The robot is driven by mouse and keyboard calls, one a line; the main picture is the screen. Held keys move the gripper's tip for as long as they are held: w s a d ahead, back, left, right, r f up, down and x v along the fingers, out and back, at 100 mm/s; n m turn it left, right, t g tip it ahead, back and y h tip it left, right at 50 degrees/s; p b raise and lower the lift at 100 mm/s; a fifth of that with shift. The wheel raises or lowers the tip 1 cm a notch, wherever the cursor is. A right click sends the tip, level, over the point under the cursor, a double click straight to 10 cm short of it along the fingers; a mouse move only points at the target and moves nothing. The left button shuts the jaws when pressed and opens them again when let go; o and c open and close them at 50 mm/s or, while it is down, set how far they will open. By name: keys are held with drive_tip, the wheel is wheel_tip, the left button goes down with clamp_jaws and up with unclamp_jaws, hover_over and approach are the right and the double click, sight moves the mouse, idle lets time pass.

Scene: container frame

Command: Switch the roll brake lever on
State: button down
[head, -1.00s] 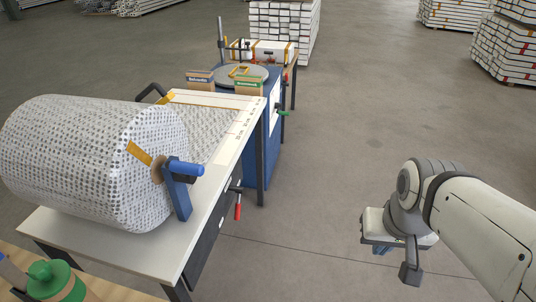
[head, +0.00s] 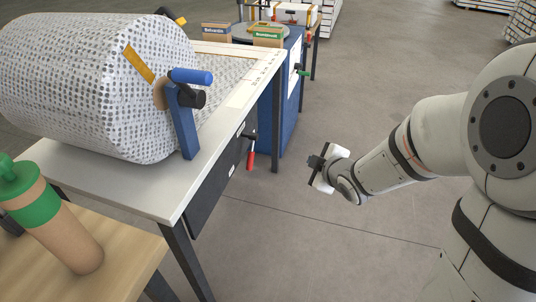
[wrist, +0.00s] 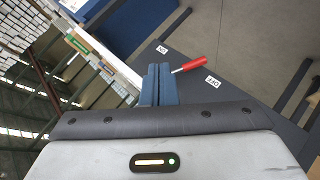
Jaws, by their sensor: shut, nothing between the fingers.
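The roll brake lever (head: 251,158) has a red grip and a dark pivot on the dark side panel of the table. In the head view its grip hangs down.
A large patterned roll (head: 75,80) lies on the white table (head: 205,176), with a blue-handled crank (head: 183,110) at its end. A blue cabinet (head: 282,95) with a green-handled lever (head: 304,72) stands beyond. A green-banded cylinder (head: 60,225) is at front left.

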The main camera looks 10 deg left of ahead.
sight(251, 154)
drive_tip(key=s+a+f+n+g+y+b, duration=0.1)
drive_tip(key=s+a+f+n+y+b, duration=0.2)
drive_tip(key=a+f+n+y, duration=0.3)
drive_tip(key=a+f, duration=0.1)
drive_tip(key=a, duration=0.3)
drive_tip(key=shift+n+g, duration=0.3)
drive_tip(key=shift+g, duration=0.1)
drive_tip(key=shift+w+a, duration=0.1)
drive_tip(key=w+d+f+b+x, duration=0.1)
drive_tip(key=w+b+x, duration=0.1)
drive_tip(key=x, duration=1)
drive_tip(key=shift+w, duration=0.2)
drive_tip(key=shift+d, duration=0.15)
drive_tip(key=shift+f+b, duration=0.1)
drive_tip(key=shift+b, duration=0.2)
